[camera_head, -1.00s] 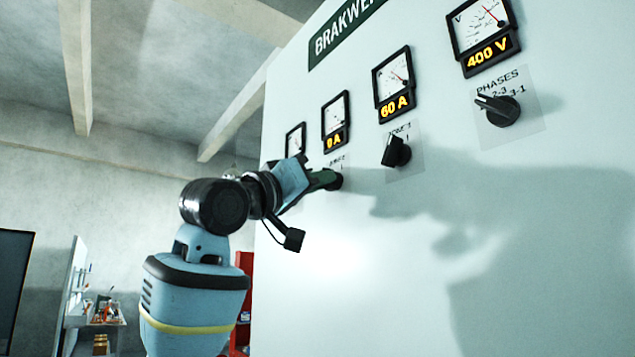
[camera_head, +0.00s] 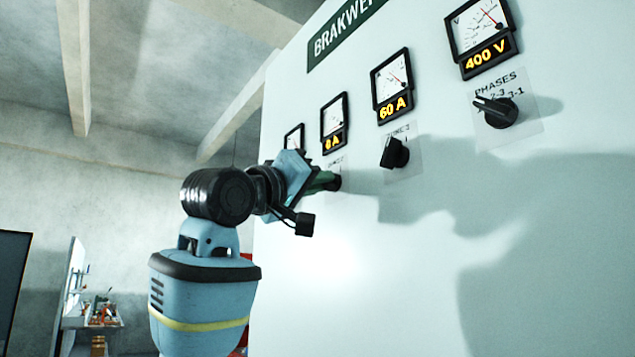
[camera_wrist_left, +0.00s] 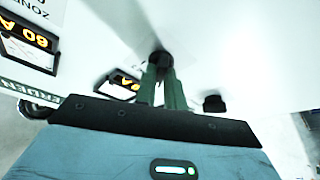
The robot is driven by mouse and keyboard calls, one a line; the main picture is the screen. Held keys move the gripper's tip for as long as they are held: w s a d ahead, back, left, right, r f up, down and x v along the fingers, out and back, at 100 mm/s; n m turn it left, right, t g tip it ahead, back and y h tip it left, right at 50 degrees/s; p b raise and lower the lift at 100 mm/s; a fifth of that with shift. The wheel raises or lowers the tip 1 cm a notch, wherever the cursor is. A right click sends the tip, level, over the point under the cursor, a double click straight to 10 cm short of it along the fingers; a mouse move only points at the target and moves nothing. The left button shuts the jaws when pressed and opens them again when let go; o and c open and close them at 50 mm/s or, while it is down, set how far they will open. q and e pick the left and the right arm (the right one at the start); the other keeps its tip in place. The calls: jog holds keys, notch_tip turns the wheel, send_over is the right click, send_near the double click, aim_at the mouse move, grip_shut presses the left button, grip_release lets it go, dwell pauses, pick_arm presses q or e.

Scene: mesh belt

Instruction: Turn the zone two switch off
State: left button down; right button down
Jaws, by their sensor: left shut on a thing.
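The zone two switch is a black rotary knob on the pale panel, under the second meter from the left. In the head view it is mostly hidden behind my left gripper (camera_head: 328,181). In the left wrist view the dark knob (camera_wrist_left: 160,61) sits between the tips of the green fingers (camera_wrist_left: 162,75), which are shut on it. Its pointer angle cannot be made out. The meter above it (camera_head: 334,118) shows 0 A. My right gripper is not in view.
The phases knob (camera_head: 496,111) is further right, under a 400 V meter (camera_head: 481,38). Another knob (camera_wrist_left: 214,103) shows in the wrist view. The panel's lower part is bare.

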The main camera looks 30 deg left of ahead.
pick_arm(q)
jog(key=c, duration=1.5)
grip_release()
jog(key=v, duration=0.7)
jog(key=shift+s+a+f, duration=0.1)
jog(key=shift+s+f, duration=0.1)
jog(key=shift+s, duration=0.15)
